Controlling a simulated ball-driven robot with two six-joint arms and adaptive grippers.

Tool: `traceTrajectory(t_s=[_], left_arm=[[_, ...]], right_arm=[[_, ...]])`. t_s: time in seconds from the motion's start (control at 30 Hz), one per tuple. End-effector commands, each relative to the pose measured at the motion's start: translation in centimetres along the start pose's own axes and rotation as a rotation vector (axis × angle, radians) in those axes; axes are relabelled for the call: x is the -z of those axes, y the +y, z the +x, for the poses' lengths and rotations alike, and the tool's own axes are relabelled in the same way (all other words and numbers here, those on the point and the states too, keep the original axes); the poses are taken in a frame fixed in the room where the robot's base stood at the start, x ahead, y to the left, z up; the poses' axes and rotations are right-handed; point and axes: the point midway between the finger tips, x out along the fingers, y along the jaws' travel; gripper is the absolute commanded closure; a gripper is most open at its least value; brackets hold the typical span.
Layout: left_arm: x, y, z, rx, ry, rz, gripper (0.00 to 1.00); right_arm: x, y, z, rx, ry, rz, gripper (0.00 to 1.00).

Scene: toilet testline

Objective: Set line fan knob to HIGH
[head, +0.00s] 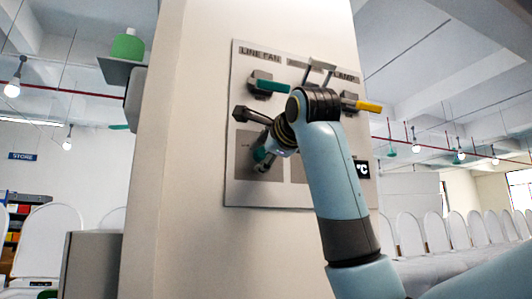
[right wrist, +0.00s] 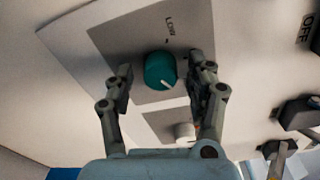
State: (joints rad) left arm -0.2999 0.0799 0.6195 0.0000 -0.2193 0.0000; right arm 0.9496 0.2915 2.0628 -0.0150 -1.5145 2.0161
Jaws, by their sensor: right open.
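A wall panel (head: 235,180) carries the label LINE FAN at its top left, with a teal-handled lever (head: 270,86) under it. Lower in that column is a teal knob (head: 260,154), partly hidden by my right gripper. In the right wrist view the round teal knob (right wrist: 158,68) has a white pointer mark on its lower edge, away from the printed LOW. I cannot read any HIGH mark. My right gripper (right wrist: 167,74) is open, one finger on each side of the knob, holding nothing. It also shows in the head view (head: 254,136). My left gripper is not in view.
A yellow-handled lever (head: 368,106) sits at the panel's right under LAMP. A pale knob (right wrist: 185,132) lies near the teal one. An OFF label and black switch parts (right wrist: 298,112) are at the wrist view's right. White toilets (head: 440,232) line the background.

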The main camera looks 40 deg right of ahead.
Motion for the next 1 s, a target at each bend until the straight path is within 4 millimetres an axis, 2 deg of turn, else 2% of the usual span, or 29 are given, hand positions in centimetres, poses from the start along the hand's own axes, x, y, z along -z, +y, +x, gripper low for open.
traceTrajectory(t_s=[0.17,0.5,0.6,0.8,1.0], left_arm=[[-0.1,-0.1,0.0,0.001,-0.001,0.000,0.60],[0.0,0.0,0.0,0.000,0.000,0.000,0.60],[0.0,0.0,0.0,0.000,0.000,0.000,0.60],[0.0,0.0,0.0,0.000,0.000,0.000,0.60],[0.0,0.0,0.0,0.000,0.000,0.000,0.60]], right_arm=[[0.0,-0.1,-1.3,0.003,-0.001,0.000,0.44],[0.0,-0.1,-8.6,0.004,-0.002,0.000,0.44],[0.0,-0.1,-10.3,0.003,-0.001,0.000,0.44],[0.0,0.1,-11.9,-0.001,0.000,0.001,0.44],[0.0,0.1,-12.0,-0.001,0.000,0.000,0.44]])
